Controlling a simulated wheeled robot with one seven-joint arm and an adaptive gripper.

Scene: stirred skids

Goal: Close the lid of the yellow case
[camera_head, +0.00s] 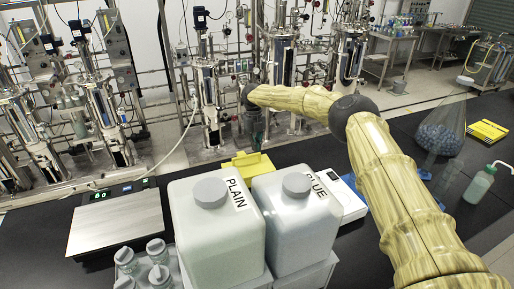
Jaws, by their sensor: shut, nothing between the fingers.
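The yellow case (252,167) sits on the black bench behind two large white jugs. Its lower part is hidden by the jugs, and a raised yellow panel shows, which looks like its lid standing up. My gripper (256,143) points down just above and behind the yellow case, at the end of my wood-patterned arm. It is shut and empty. It is small and dark against the pipework, and I cannot tell whether it touches the case.
The jugs marked PLAIN (215,235) and BLUE (300,225) stand in front. Small bottles (158,277) are at front left, and a scale (117,222) is at left. A white device (347,200), a flask (440,125), a wash bottle (479,186) and a flat yellow item (488,131) are at right.

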